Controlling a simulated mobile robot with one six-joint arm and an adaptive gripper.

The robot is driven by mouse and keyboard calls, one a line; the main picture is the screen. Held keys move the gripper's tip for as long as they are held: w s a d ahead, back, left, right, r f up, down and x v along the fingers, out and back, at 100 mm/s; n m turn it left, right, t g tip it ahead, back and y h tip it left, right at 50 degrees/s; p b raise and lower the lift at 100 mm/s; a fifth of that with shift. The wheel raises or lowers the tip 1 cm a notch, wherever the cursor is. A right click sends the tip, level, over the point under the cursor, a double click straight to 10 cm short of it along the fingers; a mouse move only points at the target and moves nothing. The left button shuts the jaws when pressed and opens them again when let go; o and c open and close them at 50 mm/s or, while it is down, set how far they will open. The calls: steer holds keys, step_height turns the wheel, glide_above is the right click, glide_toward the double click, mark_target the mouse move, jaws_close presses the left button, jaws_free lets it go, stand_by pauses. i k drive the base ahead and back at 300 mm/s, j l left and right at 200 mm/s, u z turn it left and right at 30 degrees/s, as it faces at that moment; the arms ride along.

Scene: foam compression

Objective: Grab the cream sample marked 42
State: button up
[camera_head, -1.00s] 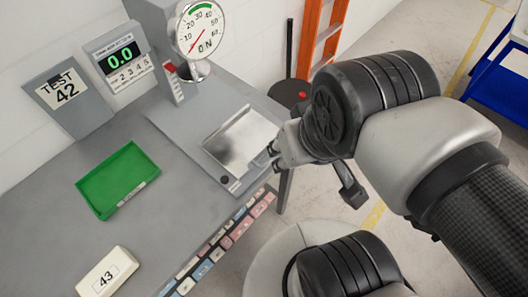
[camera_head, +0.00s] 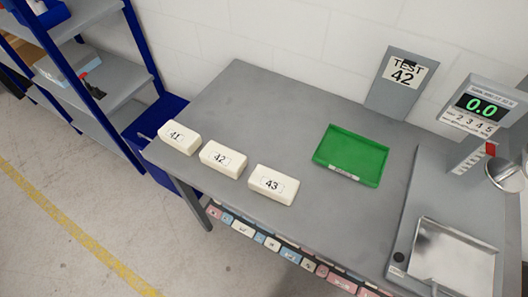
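The cream sample marked 42 (camera_head: 223,159) lies on the grey table (camera_head: 265,105) near its front edge. It is a pale block with its number label facing up. It sits between the sample marked 41 (camera_head: 179,138) on its left and the sample marked 43 (camera_head: 273,185) on its right, apart from both. A sign reading TEST 42 (camera_head: 403,72) stands at the back of the table. My gripper is not in view.
An empty green tray (camera_head: 351,154) lies right of the samples. A tester with a metal plate (camera_head: 451,258) and a 0.0 display (camera_head: 482,104) stands at the right. Blue-framed shelves (camera_head: 100,80) stand at the left. The table behind the samples is clear.

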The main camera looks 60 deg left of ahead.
mark_target(229, 163)
steer(key=k+j+u, duration=0.15)
steer(key=u, duration=2.3)
steer(key=i+j+z, duration=0.35)
steer(key=j, duration=0.3)
steer(key=i+j+z, duration=0.35)
steer(key=j, duration=0.4)
steer(key=i+j+z, duration=0.15)
steer(key=j, duration=0.25)
steer(key=i+j+z, duration=0.2)
steer(key=j, duration=0.2)
